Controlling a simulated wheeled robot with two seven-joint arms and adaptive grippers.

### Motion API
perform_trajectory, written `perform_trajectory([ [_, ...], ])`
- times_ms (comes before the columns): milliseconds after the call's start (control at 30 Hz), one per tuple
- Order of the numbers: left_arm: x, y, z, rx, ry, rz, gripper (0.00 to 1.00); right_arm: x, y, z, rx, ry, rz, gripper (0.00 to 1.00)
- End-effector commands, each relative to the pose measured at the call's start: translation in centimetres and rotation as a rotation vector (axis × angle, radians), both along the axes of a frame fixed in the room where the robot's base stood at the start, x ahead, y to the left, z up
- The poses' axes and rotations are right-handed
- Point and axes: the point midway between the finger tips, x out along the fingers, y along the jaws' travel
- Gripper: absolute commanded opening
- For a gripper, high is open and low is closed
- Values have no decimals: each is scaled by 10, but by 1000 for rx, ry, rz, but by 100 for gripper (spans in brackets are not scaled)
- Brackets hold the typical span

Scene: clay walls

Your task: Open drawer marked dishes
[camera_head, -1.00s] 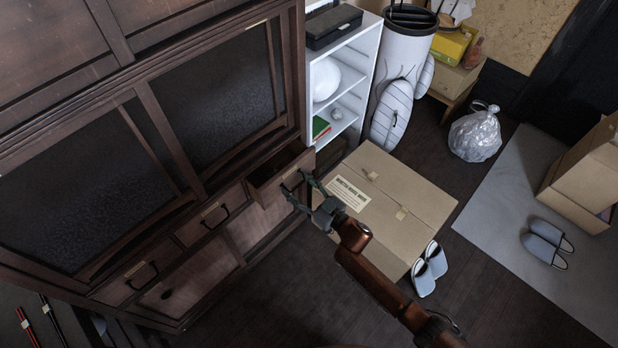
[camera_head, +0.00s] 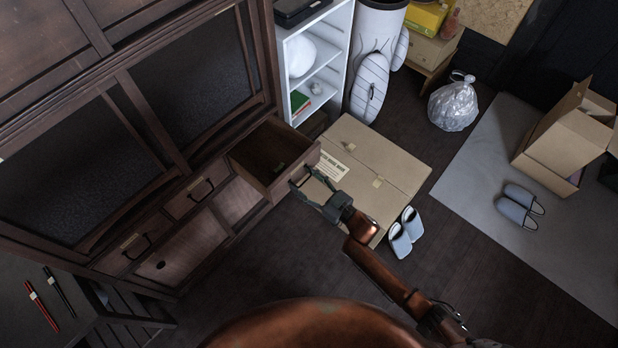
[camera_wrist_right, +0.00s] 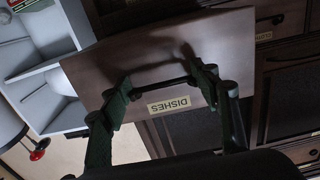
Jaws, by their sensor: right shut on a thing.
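The dishes drawer (camera_head: 257,165) is the right one in the row of small drawers in the dark wooden cabinet. It stands well pulled out, and its dark inside shows from above. In the right wrist view its wooden front (camera_wrist_right: 100,72) bears an upside-down DISHES label (camera_wrist_right: 168,105) beside a dark bar handle (camera_wrist_right: 160,86). My right gripper (camera_head: 311,184) is at this front, shut on the handle, with one finger at each end of the bar in the wrist view. My left gripper is not in view.
A closed cardboard box (camera_head: 375,165) stands on the floor just right of the drawer, with slippers (camera_head: 405,233) beside it. A white shelf (camera_head: 320,75) adjoins the cabinet. Other drawers (camera_head: 195,192) are shut. Dark floor (camera_head: 290,255) in front of the cabinet is clear.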

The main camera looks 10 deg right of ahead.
Motion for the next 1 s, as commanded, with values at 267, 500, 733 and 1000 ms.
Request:
perform_trajectory([
  [267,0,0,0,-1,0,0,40,-1,0,0,0,-1,2,13],
  [500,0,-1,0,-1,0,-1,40,-1,0,0,0,-1,1,69],
  [733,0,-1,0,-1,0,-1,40,-1,0,0,-1,-1,1,74],
  [1000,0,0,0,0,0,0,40,-9,-9,-2,-2,2,-1,74],
])
